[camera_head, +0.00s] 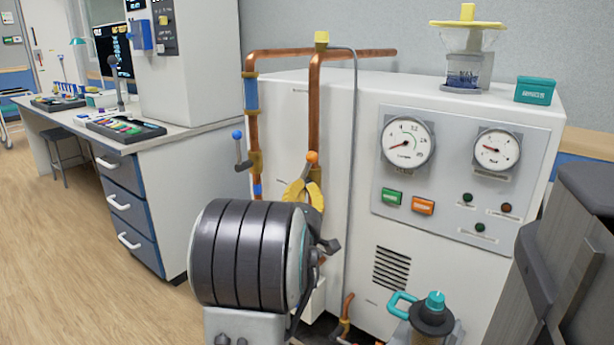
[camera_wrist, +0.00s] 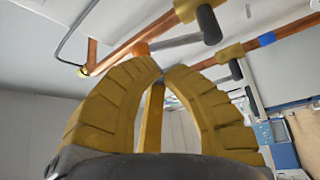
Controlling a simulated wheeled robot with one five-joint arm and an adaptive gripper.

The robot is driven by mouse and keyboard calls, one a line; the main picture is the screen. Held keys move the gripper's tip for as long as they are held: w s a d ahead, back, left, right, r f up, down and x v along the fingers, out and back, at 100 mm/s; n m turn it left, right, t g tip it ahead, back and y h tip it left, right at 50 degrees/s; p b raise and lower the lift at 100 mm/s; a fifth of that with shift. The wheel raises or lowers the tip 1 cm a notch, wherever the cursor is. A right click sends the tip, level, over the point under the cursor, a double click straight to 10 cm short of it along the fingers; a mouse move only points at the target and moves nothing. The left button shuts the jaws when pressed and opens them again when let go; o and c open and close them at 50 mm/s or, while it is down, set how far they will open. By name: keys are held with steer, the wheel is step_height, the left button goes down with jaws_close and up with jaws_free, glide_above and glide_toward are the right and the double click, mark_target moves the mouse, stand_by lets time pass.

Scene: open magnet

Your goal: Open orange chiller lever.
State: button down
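The orange-knobbed lever (camera_head: 312,157) is on the right-hand copper pipe of the white chiller cabinet, with its knob at the top in the head view. My gripper (camera_head: 304,184) has yellow fingers just below the knob, in front of the pipe. In the wrist view the ribbed fingers of my gripper (camera_wrist: 162,70) curve in until their tips nearly meet, with nothing clearly held between them. The lower part of the lever is hidden by the fingers. I cannot tell if they touch it.
The cabinet (camera_head: 455,105) carries gauges, green and orange buttons (camera_head: 423,206), and a teal box (camera_head: 535,90). A grey hose (camera_head: 353,150) hangs right of my gripper. A teal-handled flask (camera_head: 432,315) stands low in front.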

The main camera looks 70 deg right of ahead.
mark_target(308, 168)
steer(key=b+x, duration=0.3)
steer(key=x, duration=0.1)
steer(key=shift+w+d, duration=0.1)
steer(key=shift+d, duration=0.1)
steer(key=shift+x, duration=1)
steer(key=shift+r, duration=0.1)
